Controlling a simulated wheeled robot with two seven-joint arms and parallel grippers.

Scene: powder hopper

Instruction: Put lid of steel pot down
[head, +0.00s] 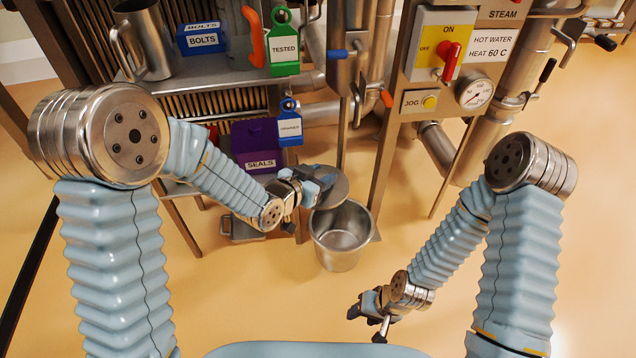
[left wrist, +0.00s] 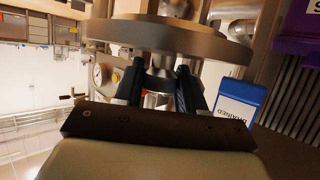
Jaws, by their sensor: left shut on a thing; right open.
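The steel pot (head: 340,247) stands open-topped at the centre of the head view, its inside visible and empty-looking. Its round steel lid (head: 334,188) is held by my left gripper (head: 318,182) just above and behind the pot, apart from the rim. In the left wrist view the lid (left wrist: 170,38) spans the top of the picture, and the two dark fingers of my left gripper (left wrist: 162,85) are shut on its knob. My right gripper (head: 368,312) is open and empty, low in the head view, to the right of the pot and nearer to me.
A shelf rack at the left holds a steel jug (head: 142,40), a blue BOLTS box (head: 201,38) and a purple SEALS bin (head: 256,145). Tags hang beside it. A control panel (head: 445,45) with a red switch stands behind. Open floor lies right of the pot.

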